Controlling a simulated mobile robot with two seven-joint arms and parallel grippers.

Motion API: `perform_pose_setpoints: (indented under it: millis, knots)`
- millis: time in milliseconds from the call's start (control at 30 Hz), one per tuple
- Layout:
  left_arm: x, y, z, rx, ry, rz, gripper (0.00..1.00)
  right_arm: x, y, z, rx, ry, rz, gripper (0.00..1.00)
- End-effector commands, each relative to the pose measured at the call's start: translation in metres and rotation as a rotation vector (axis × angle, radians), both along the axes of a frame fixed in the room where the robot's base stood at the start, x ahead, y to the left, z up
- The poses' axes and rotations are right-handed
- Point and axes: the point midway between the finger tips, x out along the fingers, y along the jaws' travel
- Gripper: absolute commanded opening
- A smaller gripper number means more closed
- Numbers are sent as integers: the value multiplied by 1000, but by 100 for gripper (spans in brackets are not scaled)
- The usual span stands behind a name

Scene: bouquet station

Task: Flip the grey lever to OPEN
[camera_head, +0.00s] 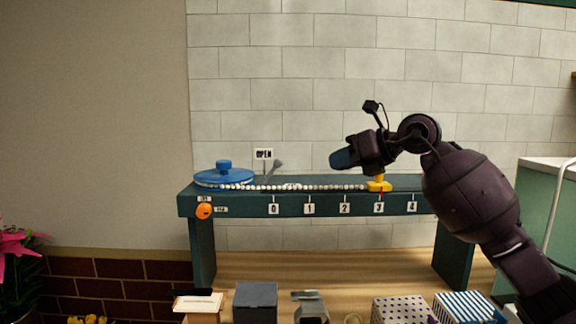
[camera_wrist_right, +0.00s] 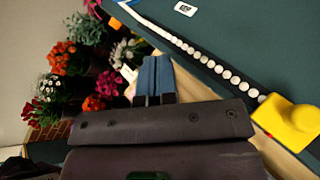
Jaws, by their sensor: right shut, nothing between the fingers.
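The grey lever (camera_head: 272,170) stands on the dark green bench, tilted up to the right, beside a white sign reading OPEN (camera_head: 264,154). My right gripper (camera_head: 338,160) is above the bench, to the right of the lever and clear of it. Its blue fingers are together and empty; they also show in the right wrist view (camera_wrist_right: 155,75). The lever cannot be made out in the right wrist view. My left gripper is in neither view.
A blue lidded disc (camera_head: 223,177) sits at the bench's left end. A row of white beads (camera_head: 290,187) runs to a yellow slider (camera_head: 379,184) near mark 3. An orange knob (camera_head: 204,211) is on the front. Boxes (camera_head: 256,300) stand below; flowers (camera_wrist_right: 62,55) show in the wrist view.

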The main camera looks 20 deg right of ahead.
Motion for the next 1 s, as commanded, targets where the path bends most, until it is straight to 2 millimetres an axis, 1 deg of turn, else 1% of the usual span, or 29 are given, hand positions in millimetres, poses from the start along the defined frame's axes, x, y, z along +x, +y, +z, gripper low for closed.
perform_pose_setpoints:
  millis: [267, 467, 900, 967, 1000]
  knots:
    - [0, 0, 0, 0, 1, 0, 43, 1, 1, -1, 3, 0, 2, 0]
    - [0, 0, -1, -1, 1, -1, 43, 11, 10, -7, 4, 0, 3, 0]
    - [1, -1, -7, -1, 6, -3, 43, 63, 57, -37, 7, 3, 3, 0]
    - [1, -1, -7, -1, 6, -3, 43, 71, 63, -41, 6, 1, 3, 0]
    - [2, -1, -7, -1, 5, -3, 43, 75, 65, -38, 6, -2, 3, 0]
